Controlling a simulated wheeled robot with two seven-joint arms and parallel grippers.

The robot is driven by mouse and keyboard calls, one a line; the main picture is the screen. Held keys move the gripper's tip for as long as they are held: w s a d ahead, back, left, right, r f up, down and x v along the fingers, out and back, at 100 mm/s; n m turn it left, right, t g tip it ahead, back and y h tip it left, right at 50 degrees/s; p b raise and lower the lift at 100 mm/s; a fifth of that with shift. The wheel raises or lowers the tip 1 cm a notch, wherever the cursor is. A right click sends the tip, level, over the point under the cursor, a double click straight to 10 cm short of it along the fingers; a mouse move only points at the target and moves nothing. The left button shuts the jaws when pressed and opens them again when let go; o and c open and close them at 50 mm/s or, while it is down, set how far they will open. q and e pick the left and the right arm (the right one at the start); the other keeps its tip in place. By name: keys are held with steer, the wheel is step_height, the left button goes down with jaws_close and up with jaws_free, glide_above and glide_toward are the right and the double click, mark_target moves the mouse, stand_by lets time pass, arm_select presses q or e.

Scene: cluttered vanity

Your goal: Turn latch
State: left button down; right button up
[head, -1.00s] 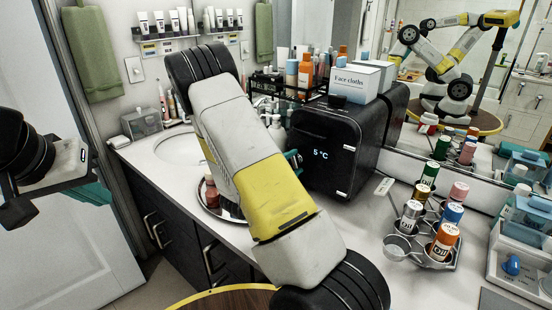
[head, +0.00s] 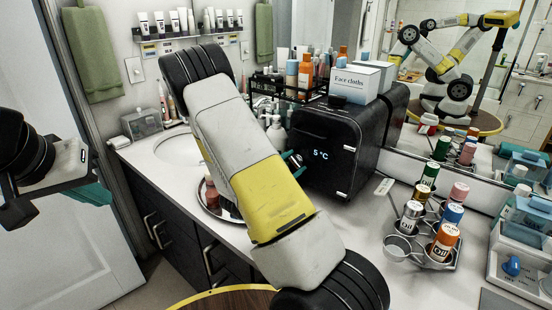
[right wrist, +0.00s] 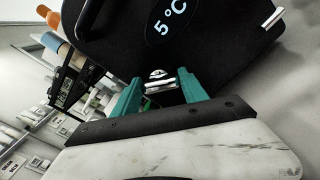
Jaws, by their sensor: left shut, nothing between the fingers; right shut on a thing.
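A black mini fridge (head: 337,147) with a lit "5 °C" display stands on the counter. In the right wrist view its front (right wrist: 215,45) fills the top. A small metal latch (right wrist: 157,75) sits at the fridge's edge. My right gripper (right wrist: 158,84) has its teal fingers on both sides of the latch and is shut on it. In the head view my right arm mostly hides that gripper (head: 291,160), and the latch cannot be made out. My left gripper (head: 95,193) is shut and empty at the left, away from the counter.
A Face cloths box (head: 357,82) stands on the fridge. A round tray (head: 228,212) with a bottle lies partly behind my right arm. A sink (head: 178,150) and bottle rack (head: 275,88) are further back.

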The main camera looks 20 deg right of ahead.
steer(key=shift+n, duration=0.4)
steer(key=o, duration=1.4)
